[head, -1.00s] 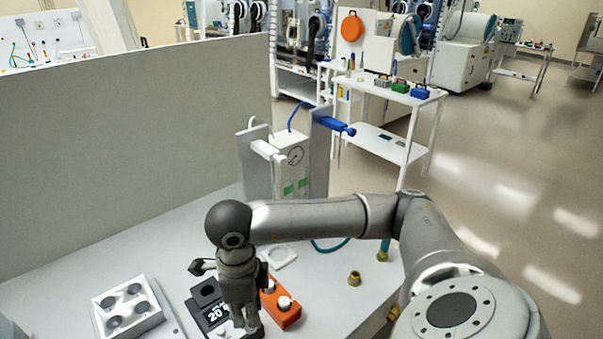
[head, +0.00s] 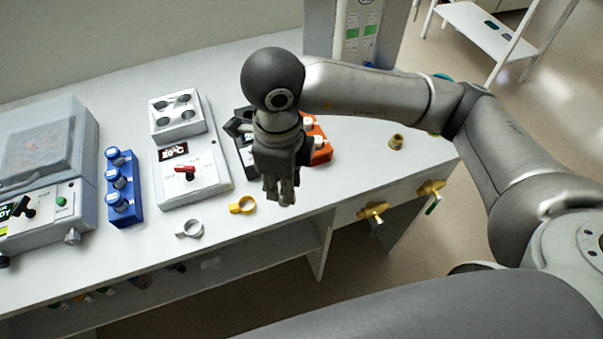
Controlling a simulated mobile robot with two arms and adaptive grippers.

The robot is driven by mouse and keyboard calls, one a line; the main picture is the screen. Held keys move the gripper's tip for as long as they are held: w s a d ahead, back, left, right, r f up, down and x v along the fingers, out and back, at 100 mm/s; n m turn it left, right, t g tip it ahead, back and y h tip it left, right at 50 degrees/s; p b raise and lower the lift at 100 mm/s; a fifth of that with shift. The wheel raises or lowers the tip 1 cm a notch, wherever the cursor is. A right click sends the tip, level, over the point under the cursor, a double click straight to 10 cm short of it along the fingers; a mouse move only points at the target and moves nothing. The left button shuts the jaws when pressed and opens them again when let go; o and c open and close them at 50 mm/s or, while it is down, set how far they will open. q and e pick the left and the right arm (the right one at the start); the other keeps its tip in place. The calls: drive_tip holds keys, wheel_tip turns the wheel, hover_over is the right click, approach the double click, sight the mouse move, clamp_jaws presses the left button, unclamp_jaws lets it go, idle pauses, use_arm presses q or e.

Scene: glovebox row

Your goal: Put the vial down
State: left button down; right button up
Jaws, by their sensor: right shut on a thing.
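My right gripper (head: 280,196) points down near the front edge of the bench (head: 245,190), in front of the orange block and the dark device. Its fingers are closed together on the vial; the vial itself is hidden by the fingers and cannot be made out. My left gripper is not in view. A blue rack (head: 124,190) with several blue-and-white capped vials stands to the left. An orange block (head: 322,150) with white-capped pieces sits behind and right of the gripper. A white block with several round wells (head: 178,116) sits on the heater unit (head: 195,172) with a red lever.
A grey lidded machine (head: 45,140) stands at the far left. A white ring (head: 190,229) and a yellow ring (head: 242,206) lie near the front edge. A brass fitting (head: 396,142) stands at right; yellow valves (head: 374,212) stick out below the edge. A dark device (head: 245,150) is partly hidden behind the gripper.

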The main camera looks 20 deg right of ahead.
drive_tip(key=w+d+f+p, duration=0.1)
drive_tip(key=w+f, duration=0.1)
drive_tip(key=f, duration=0.1)
drive_tip(key=w+d+f+p, duration=0.2)
drive_tip(key=w+f, duration=0.1)
drive_tip(key=w+d+f+p, duration=0.2)
drive_tip(key=f, duration=0.1)
drive_tip(key=shift+w+f, duration=0.35)
drive_tip(key=shift+f, duration=0.6)
drive_tip(key=shift+f, duration=0.1)
drive_tip(key=shift+f, duration=0.15)
drive_tip(key=o, duration=0.9)
